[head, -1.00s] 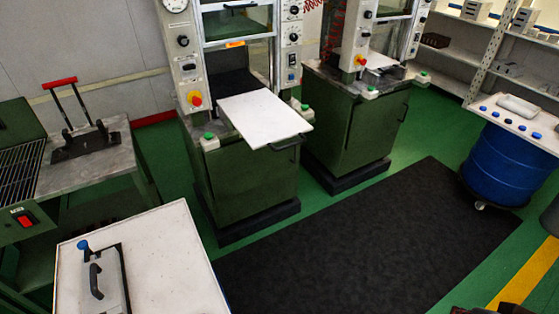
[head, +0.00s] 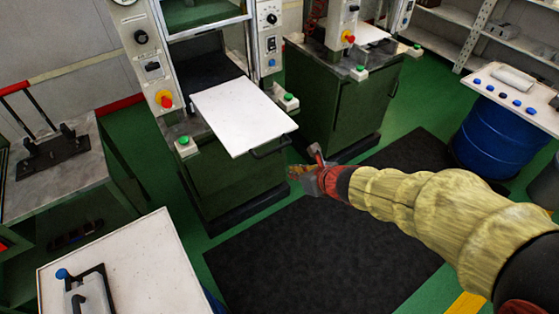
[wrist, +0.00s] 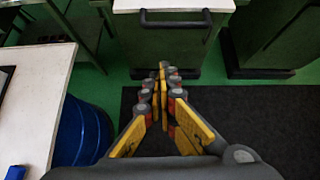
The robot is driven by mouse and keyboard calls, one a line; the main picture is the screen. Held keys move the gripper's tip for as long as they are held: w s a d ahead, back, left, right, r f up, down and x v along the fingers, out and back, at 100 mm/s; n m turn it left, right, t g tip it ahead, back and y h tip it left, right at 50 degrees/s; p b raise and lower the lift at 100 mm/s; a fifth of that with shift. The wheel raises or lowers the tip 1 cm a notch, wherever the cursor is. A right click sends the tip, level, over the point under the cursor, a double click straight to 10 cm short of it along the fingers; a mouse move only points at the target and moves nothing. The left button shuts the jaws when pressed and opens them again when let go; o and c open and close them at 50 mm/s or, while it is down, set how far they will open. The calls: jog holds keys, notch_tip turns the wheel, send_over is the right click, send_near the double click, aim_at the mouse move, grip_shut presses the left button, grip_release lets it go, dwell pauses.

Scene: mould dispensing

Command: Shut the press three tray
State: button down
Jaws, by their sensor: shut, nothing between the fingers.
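The white tray (head: 238,113) of the nearer press (head: 160,60) is pulled out toward me, with a dark bar handle (head: 272,150) on its front edge. I see no number on this press. In the wrist view the tray (wrist: 180,4) and its handle (wrist: 175,22) are at the top. My gripper (head: 294,172) is shut and empty, in front of and slightly right of the handle in the head view, apart from it. In the wrist view its fingertips (wrist: 163,68) meet below the handle, and no contact shows.
A second press (head: 340,80) stands to the right. A white-topped table (head: 130,265) with a handled plate is at the lower left, a grey bench (head: 75,175) beyond it. A blue drum (head: 495,145) stands right. The dark mat (head: 310,255) is clear.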

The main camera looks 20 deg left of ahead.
jog(key=w+a+r+b+x, duration=0.1)
jog(key=r+b+x, duration=0.1)
jog(key=x, duration=1)
jog(key=shift+w+a, duration=0.35)
jog(key=shift+a, duration=0.05)
